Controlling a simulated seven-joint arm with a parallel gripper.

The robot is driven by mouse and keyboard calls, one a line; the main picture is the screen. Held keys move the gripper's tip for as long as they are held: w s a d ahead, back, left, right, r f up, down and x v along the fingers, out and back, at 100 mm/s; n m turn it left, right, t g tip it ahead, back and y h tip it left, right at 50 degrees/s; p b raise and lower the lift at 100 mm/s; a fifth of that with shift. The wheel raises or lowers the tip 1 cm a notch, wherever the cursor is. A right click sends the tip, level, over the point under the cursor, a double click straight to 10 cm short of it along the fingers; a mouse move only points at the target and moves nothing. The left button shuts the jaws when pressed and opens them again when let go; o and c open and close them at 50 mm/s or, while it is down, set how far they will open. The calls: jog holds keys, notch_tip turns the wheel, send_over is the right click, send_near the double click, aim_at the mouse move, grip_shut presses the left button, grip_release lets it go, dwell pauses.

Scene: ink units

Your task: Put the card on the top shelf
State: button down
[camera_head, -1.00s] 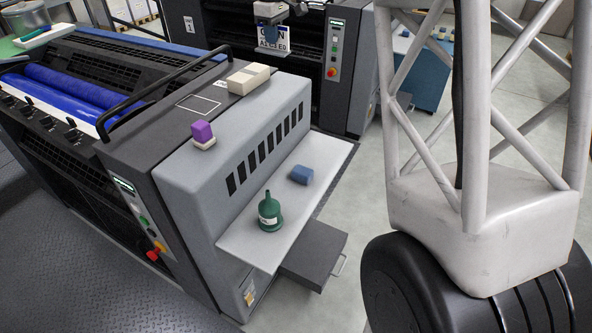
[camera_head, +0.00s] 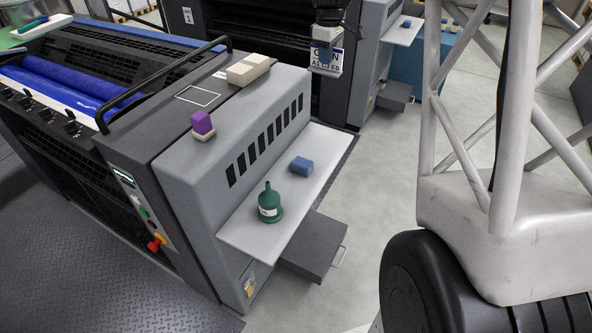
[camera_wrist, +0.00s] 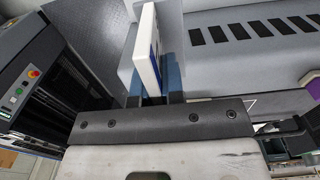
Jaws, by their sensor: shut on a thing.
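The card (camera_head: 326,61) is a white plate with dark lettering and blue print. My gripper (camera_head: 326,42) is shut on its upper part and holds it in the air, beyond the near machine's right end. In the wrist view the card (camera_wrist: 148,45) shows nearly edge-on between the blue-padded fingers of my gripper (camera_wrist: 155,88). A white shelf (camera_head: 305,220) juts from the near machine's side, above a dark grey step-like box (camera_head: 315,246). I cannot tell for certain which surface is the top shelf.
A green funnel-topped container (camera_head: 270,205) and a blue block (camera_head: 301,165) stand on the white shelf, with bare room around them. A purple block (camera_head: 202,123) on a pale base and a beige box (camera_head: 248,71) sit on the machine. A pale lattice frame (camera_head: 500,190) fills the right.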

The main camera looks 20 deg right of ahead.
notch_tip(320, 180, down, 19)
jog(key=shift+f, duration=0.25)
jog(key=shift+f, duration=3)
jog(key=shift+f, duration=1.85)
jog(key=shift+f, duration=0.1)
jog(key=c, duration=1.2)
grip_release()
